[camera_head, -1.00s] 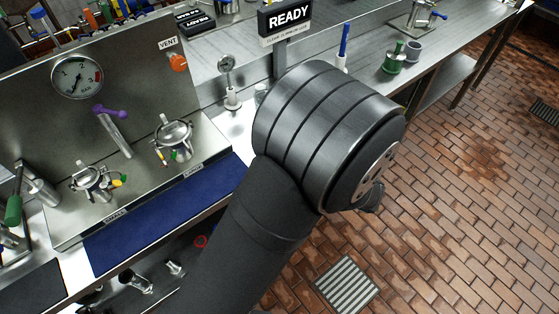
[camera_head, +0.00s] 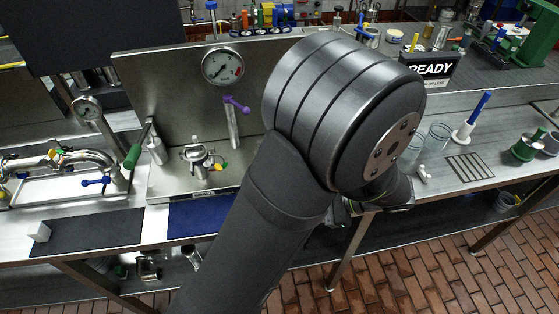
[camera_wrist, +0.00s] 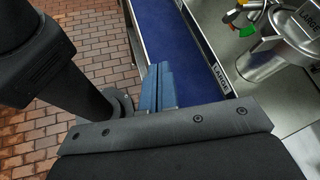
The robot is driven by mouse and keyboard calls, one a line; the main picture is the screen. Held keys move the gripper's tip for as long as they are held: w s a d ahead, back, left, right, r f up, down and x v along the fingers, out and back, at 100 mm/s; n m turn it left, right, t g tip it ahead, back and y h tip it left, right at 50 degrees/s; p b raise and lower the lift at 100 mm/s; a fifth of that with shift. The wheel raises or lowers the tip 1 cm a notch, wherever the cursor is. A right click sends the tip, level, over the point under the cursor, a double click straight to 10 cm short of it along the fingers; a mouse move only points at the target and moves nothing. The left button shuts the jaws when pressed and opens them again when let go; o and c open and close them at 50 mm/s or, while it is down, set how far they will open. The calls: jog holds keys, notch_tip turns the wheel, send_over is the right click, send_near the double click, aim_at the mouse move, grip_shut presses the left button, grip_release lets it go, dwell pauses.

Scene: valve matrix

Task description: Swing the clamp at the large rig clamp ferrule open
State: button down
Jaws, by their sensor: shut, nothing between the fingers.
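Whether the clamp is latched I cannot tell. A LARGE label (camera_wrist: 221,78) is on the rig's front edge. My gripper (camera_wrist: 158,82) has its blue fingers together and empty, beside the blue mat, left of the ferrule and apart from it. In the head view my arm hides the gripper and the large ferrule; another clamped ferrule (camera_head: 200,158) shows left of my arm.
A blue mat (camera_wrist: 177,27) runs along the rig's front. In the head view, a gauge (camera_head: 223,66) and a purple-handled valve (camera_head: 236,104) stand behind the visible ferrule.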

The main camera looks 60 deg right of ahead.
jog(key=w+a+n+g+y, duration=0.2)
jog(key=w+a+n+g, duration=0.3)
jog(key=n+g, duration=0.8)
jog(key=w+d+r+n+g+h, duration=0.3)
jog(key=w+r+n+h, duration=0.3)
jog(key=n, duration=0.5)
jog(key=w+d+r+n+g+h, duration=0.2)
jog(key=w+r+n+h, duration=0.3)
jog(key=n+h, duration=0.5)
jog(key=s+d+f+n+y, duration=0.1)
jog(key=s+d+f+y, duration=0.1)
jog(key=s+d+f, duration=0.3)
notch_tip(320, 180, down, 2)
jog(key=shift+f+n, duration=0.2)
jog(key=shift+n, duration=0.2)
jog(key=shift+s, duration=0.15)
